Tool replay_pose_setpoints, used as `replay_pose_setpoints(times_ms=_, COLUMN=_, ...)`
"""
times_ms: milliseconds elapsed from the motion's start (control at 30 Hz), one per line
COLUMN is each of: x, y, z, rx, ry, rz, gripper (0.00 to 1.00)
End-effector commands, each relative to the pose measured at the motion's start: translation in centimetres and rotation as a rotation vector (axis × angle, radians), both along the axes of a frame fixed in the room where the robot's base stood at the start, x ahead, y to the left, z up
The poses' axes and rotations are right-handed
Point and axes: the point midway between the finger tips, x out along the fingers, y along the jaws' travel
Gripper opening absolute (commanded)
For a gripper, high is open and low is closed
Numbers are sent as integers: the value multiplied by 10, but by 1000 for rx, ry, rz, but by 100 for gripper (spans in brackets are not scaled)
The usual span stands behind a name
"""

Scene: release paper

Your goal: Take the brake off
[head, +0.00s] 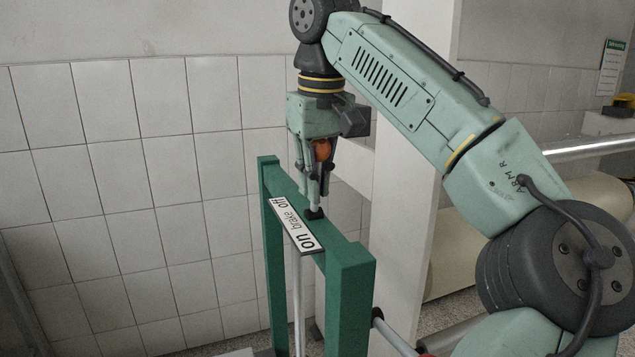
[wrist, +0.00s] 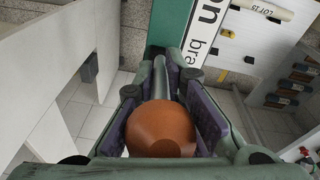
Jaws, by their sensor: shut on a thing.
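The brake lever has an orange ball knob (head: 323,150) on a grey shaft (head: 314,200). It stands about upright on a green frame (head: 352,262), beside a white label plate (head: 292,224) reading "on brake off". "On" is at the near end and "off" at the far end. The shaft's foot is beside the middle to "on" part of the plate; its exact setting is hard to tell. My gripper (head: 313,178) points down and is shut on the lever. In the wrist view the orange knob (wrist: 160,130) sits between the purple-padded fingers of my gripper (wrist: 168,85).
A tiled wall (head: 150,190) stands behind and left of the frame. A pale pillar (head: 402,170) is close behind my arm. A large cream roll (head: 460,250) lies at the right. The space above the frame is otherwise clear.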

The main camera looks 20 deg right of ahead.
Motion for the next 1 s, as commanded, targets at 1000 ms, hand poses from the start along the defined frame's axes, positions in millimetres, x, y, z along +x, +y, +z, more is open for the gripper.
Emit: replay_pose_setpoints(times_ms=1000, x=0, y=0, z=0, rx=1, ry=-2, rz=1, gripper=32)
